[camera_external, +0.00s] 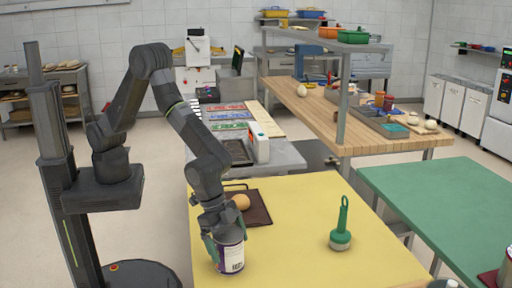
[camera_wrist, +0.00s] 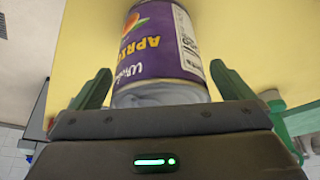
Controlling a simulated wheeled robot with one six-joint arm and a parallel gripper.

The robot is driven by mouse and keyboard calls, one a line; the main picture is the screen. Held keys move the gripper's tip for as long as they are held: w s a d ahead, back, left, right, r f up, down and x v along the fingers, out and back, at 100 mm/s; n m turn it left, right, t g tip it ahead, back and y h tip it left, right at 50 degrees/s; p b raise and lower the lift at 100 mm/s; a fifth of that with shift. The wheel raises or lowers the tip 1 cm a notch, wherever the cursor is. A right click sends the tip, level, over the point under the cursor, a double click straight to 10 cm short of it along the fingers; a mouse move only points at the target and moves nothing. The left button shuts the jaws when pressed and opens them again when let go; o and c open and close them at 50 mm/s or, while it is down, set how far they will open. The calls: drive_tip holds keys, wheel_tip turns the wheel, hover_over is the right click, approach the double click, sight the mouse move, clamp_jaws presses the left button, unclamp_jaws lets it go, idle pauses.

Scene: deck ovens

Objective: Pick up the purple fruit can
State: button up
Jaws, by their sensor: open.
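The purple fruit can (camera_external: 231,251) stands upright on the yellow table (camera_external: 290,250), near its front left. It has a purple and white label. In the wrist view the can (camera_wrist: 155,45) fills the middle, with the label letters and a fruit picture upside down and its silvery end nearest my gripper. My gripper (camera_external: 224,240) is at the can in the external view. In the wrist view the green fingers of my gripper (camera_wrist: 160,88) are open, one on each side of the can, with a gap visible beside it. Part of the can is hidden by the gripper.
A dark brown tray (camera_external: 262,215) with a round bread-like item (camera_external: 241,202) lies just behind the can. A green-handled tool (camera_external: 341,225) stands to the right. A green table (camera_external: 430,195) is further right. Yellow surface between can and tool is clear.

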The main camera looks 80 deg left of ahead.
drive_tip(key=c, duration=1.5)
drive_tip(key=shift+r, duration=0.1)
